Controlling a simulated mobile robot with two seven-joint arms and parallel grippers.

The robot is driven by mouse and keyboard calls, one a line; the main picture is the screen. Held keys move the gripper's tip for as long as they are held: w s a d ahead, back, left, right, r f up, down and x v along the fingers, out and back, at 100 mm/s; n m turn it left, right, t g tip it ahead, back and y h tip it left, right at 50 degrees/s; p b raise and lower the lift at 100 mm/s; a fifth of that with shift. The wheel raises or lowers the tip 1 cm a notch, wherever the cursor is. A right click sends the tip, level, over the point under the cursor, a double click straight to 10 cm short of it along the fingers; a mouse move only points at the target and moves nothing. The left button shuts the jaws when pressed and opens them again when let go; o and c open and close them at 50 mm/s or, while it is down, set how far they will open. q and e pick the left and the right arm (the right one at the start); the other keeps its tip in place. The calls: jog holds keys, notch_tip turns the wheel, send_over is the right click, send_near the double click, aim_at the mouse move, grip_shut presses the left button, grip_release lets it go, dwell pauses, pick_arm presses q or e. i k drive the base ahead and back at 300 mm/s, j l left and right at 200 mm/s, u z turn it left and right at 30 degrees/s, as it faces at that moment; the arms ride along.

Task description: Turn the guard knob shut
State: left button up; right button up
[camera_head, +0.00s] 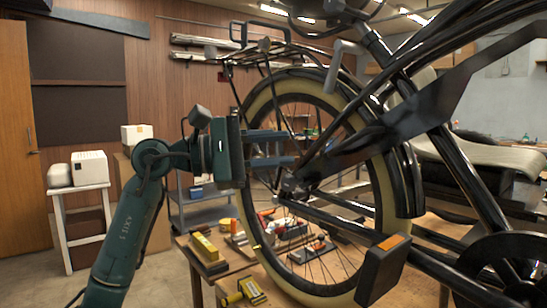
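The black trike frame (455,155) fills the right side, with a rear wheel (250,108) that has a cream tyre. A long dark angular guard (425,118) runs from near the wheel hub (290,184) up to the right. I cannot make out the guard knob with certainty. My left gripper (292,148) comes in from the left, its two fingers pointing right across the wheel, above and left of the hub. The fingers look apart with nothing visible between them; I cannot tell whether they touch the wheel. My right gripper is not in view.
A rear rack (268,50) sits above the wheel and a pedal (382,270) sticks out low in front. A wooden table (222,285) below holds several tools. A white stool (78,188) stands at the left. Floor is free at the lower left.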

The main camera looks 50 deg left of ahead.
aim_at(288, 183)
jog(key=k+j, duration=0.75)
jog(key=k, duration=0.1)
